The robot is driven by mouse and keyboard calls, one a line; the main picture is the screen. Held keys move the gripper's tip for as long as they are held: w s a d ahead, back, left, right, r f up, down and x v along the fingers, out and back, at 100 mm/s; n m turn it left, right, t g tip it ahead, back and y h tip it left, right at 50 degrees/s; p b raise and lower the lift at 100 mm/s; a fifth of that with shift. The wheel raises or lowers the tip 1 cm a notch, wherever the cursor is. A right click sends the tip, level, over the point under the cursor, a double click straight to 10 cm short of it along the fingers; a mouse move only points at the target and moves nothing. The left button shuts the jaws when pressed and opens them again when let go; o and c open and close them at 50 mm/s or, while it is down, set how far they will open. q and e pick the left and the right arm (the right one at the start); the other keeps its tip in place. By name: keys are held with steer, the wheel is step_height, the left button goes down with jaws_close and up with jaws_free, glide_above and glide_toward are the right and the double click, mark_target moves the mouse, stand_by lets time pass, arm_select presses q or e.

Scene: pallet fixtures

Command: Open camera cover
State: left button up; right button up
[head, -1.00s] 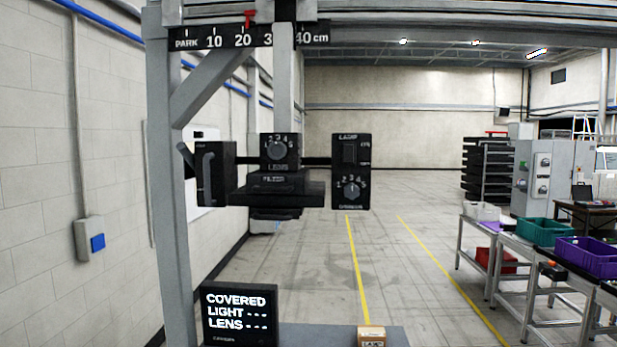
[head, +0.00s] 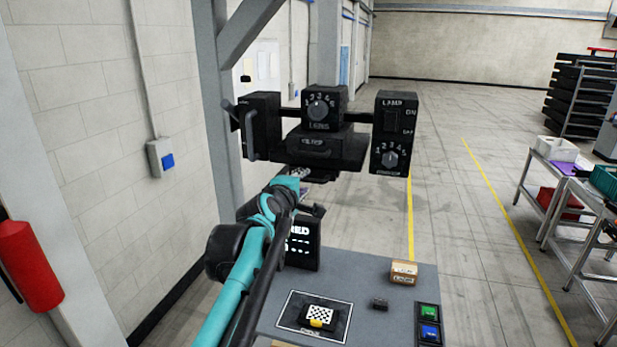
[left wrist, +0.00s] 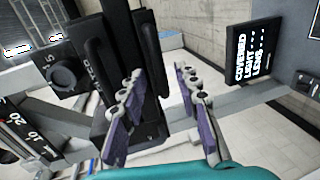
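The black camera rig hangs on a dark rail in the head view. It has a lens dial box (head: 322,108), a filter block (head: 322,148), a lamp box (head: 393,132) and, at left, a black box with an upright handle (head: 262,124). I cannot tell for certain which part is the cover. A screen (left wrist: 255,50) reads COVERED, LIGHT and LENS with dashes; my arm partly hides it in the head view. My left gripper (left wrist: 165,112) is open, its purple-padded fingers apart below dark upright parts of the rig. I see no grip on them. My right gripper is out of view.
Below the rig, a grey table (head: 370,280) holds a checkered target (head: 320,316), a small cardboard box (head: 403,273), a small black block (head: 379,305) and green and blue buttons (head: 429,322). A grey post (head: 215,120) stands at left. Shelves with bins are at right.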

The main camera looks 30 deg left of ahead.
mark_target(306, 181)
arm_select(q)
steer(key=x, duration=0.3)
steer(key=shift+w+d, duration=0.1)
steer(key=shift+w, duration=0.05)
jaws_close()
